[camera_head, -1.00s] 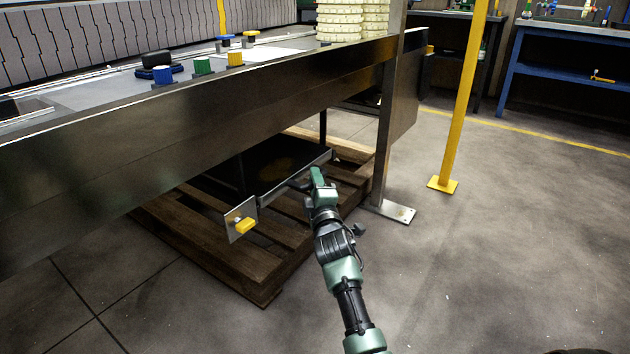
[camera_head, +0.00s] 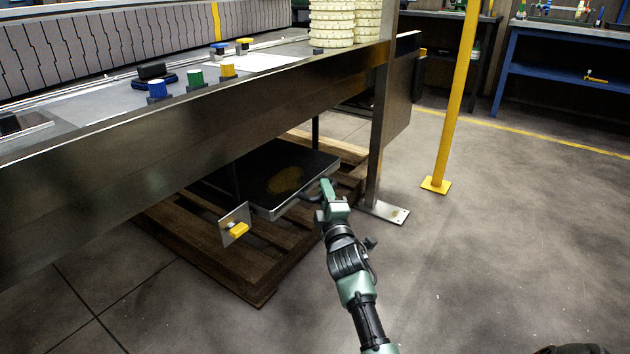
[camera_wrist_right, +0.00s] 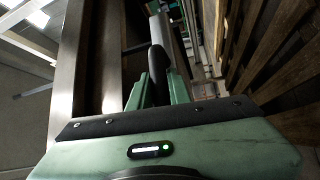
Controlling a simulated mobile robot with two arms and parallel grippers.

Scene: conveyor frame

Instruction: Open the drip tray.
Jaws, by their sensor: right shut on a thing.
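The drip tray (camera_head: 255,172) is a dark, shallow tray with a metal rim and a brownish stain inside. It sticks out from under the conveyor frame, above the wooden pallet. My right gripper (camera_head: 318,194) is at the tray's front edge, shut on its dark handle. In the right wrist view the handle (camera_wrist_right: 157,68) stands between the two green fingers of the gripper (camera_wrist_right: 160,90). My left gripper is not in view.
A metal plate with a yellow knob (camera_head: 238,229) hangs left of the tray. A metal leg (camera_head: 378,140) of the frame stands to the right, with a yellow post (camera_head: 453,100) beyond it. The wooden pallet (camera_head: 225,260) lies below.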

